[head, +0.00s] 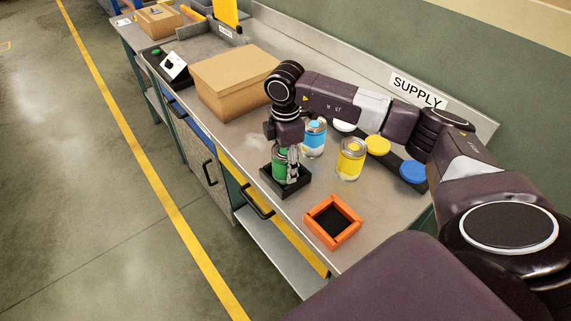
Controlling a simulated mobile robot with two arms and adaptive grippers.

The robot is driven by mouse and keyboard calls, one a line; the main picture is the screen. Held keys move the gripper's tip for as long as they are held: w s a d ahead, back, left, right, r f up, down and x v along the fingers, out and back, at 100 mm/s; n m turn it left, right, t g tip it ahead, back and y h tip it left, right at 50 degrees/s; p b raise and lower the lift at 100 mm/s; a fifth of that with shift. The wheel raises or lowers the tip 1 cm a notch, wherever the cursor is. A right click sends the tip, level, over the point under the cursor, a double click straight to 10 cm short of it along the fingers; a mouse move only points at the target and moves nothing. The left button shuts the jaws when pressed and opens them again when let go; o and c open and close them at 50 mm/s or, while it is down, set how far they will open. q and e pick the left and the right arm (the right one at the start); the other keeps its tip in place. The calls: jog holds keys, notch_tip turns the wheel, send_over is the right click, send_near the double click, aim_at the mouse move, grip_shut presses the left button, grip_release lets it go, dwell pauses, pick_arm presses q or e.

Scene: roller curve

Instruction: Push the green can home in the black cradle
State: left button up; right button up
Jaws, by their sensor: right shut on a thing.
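The green can (280,163) stands upright at the black cradle (285,187) near the bench's front edge. Its lower end appears to be inside the cradle walls; how deep it sits cannot be told. My right gripper (292,162) comes down from above and is shut on the green can, hiding its top and right side. My left gripper is not in view.
An empty orange cradle (333,221) lies in front. A cardboard box (233,80) stands to the left. Yellow (378,145) and blue (412,171) discs lie behind, partly under my arm.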

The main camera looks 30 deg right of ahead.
jog(key=shift+s+f, duration=0.2)
jog(key=shift+f, duration=0.15)
jog(key=o, duration=1.1)
jog(key=shift+o, duration=1.1)
jog(key=shift+w, duration=0.2)
jog(key=o, duration=0.8)
jog(key=shift+r, duration=0.1)
jog(key=shift+r, duration=0.15)
